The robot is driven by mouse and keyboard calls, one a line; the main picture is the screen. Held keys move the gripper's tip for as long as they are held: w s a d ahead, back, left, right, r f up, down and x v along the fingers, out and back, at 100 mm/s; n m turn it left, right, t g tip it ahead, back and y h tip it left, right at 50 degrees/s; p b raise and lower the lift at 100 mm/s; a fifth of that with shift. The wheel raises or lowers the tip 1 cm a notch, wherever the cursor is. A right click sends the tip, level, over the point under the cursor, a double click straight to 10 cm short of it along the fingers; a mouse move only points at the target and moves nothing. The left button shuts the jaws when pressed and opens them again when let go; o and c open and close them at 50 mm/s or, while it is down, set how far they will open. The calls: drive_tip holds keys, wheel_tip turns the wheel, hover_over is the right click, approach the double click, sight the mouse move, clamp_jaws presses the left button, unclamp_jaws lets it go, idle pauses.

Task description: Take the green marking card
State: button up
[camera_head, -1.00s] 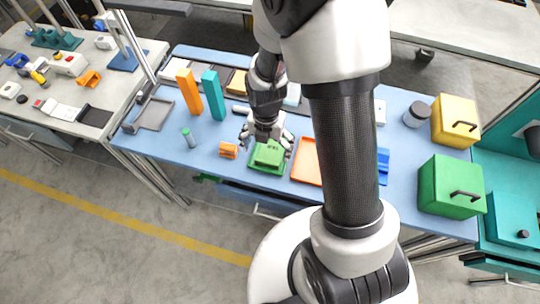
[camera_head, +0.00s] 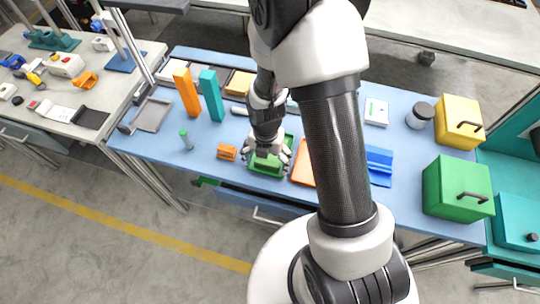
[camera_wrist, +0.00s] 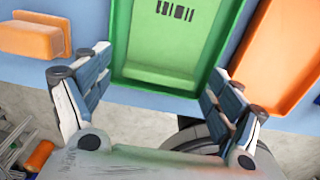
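The green marking card (camera_wrist: 165,35) appears as a bright green face with black bar-like marks, lying in a green tray (camera_wrist: 125,72). In the head view the green tray (camera_head: 262,172) sits near the front edge of the blue table, largely covered by my gripper (camera_head: 268,158). My gripper (camera_wrist: 158,65) is open and empty, its two fingers wide apart, one on each side of the tray's near end in the wrist view. Whether the fingers touch the tray cannot be told. The card's far part is outside the wrist view.
An orange tray (camera_wrist: 280,60) stands close on the right and an orange block (camera_wrist: 30,38) on the left. Tall orange (camera_head: 187,92) and teal (camera_head: 211,95) blocks stand behind left. Yellow (camera_head: 458,122) and green (camera_head: 457,188) boxes stand at the right.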

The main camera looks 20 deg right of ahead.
drive_tip(key=c, duration=0.9)
drive_tip(key=shift+r, duration=0.1)
wheel_tip(320, 180, up, 20)
drive_tip(key=p, duration=0.7)
drive_tip(key=o, duration=0.5)
drive_tip(key=c, duration=0.7)
drive_tip(key=shift+o, duration=0.2)
